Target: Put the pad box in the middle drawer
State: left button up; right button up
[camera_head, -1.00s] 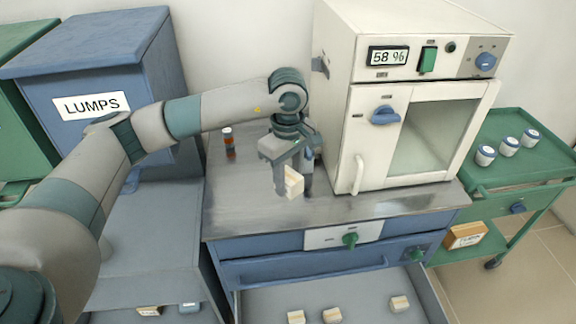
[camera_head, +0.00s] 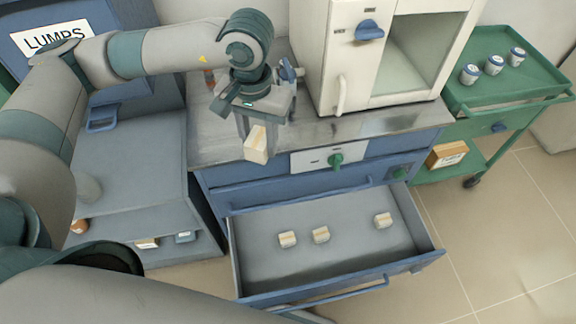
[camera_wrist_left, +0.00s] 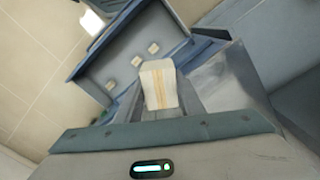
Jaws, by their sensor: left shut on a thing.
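My left gripper (camera_head: 257,130) is shut on a small cream pad box (camera_head: 257,150) with a tan stripe, held near the front edge of the metal counter. The left wrist view shows the box (camera_wrist_left: 159,84) between the fingers, with the open drawer beyond it. The open grey-blue drawer (camera_head: 350,259) is pulled out below a closed blue drawer front (camera_head: 290,187). Three similar boxes (camera_head: 288,239) lie inside it, with bare floor around them. The held box is above and behind the drawer. My right gripper is not in view.
A white furnace (camera_head: 345,70) stands on the counter (camera_head: 212,140). A green cart (camera_head: 500,90) with three jars is at right. A blue LUMPS bin (camera_head: 60,60) and a grey shelf unit (camera_head: 140,150) stand at left. The floor right of the drawer is clear.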

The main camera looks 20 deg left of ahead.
aim_at(254, 262)
jog(key=l+u, duration=0.15)
jog(key=u, duration=0.6)
jog(key=k+l+u, duration=0.45)
jog(key=l, duration=0.15)
jog(key=k+l+u, duration=0.45)
jog(key=k+l, duration=0.3)
jog(key=k, duration=0.15)
jog(key=k+l, duration=0.35)
jog(key=k+u, duration=0.05)
jog(key=k, duration=0.05)
